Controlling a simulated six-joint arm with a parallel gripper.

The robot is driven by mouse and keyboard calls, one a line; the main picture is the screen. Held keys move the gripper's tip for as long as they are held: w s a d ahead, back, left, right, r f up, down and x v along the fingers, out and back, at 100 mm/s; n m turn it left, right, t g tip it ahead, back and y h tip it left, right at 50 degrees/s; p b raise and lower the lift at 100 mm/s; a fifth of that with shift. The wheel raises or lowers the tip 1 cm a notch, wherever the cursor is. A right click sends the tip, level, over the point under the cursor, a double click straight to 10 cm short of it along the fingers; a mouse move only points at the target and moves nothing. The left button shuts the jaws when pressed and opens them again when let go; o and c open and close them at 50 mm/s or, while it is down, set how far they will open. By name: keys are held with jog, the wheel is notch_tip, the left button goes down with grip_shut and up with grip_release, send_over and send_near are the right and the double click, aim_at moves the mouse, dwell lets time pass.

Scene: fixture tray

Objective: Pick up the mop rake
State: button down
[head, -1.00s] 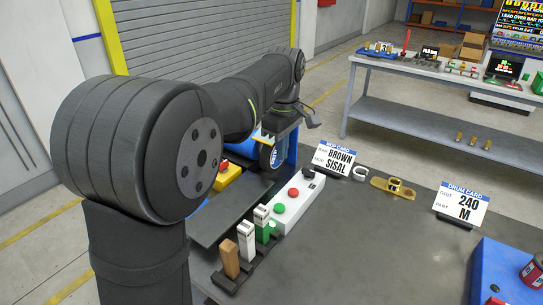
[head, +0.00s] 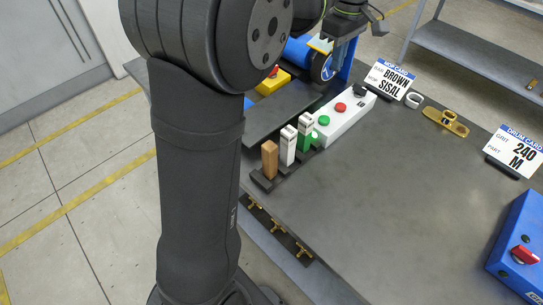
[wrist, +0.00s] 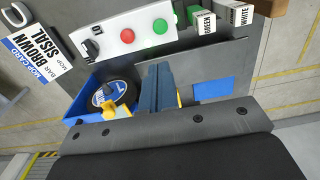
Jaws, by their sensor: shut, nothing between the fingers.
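I cannot make out the mop rake for certain in any view. My gripper (head: 340,32) is at the top of the head view, above the dark wheel (head: 322,67) at the back of the bench. It looks shut and empty, and its tips are hard to make out there. In the wrist view the wheel (wrist: 120,93) sits in a blue housing (wrist: 88,104), left of a blue upright shape in the middle. Small yellow parts show near the wheel. My own arm hides part of the bench's left side.
A white button box (head: 345,117) and a rack with brown, white and green bars (head: 288,146) stand on the bench. Brass hooks (head: 276,227) line the front edge. The bench middle is clear.

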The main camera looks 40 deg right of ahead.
dwell(0.4)
jog(key=c, duration=1)
grip_release()
jog(key=m, duration=1.8)
send_over(272, 146)
notch_tip(272, 146, down, 12)
jog(key=shift+f, duration=0.1)
jog(key=shift+w+a+f, duration=0.1)
jog(key=shift+w+f, duration=0.05)
jog(key=shift+f, duration=1.15)
jog(key=shift+w+a+f, duration=0.1)
jog(key=shift+f, duration=1.2)
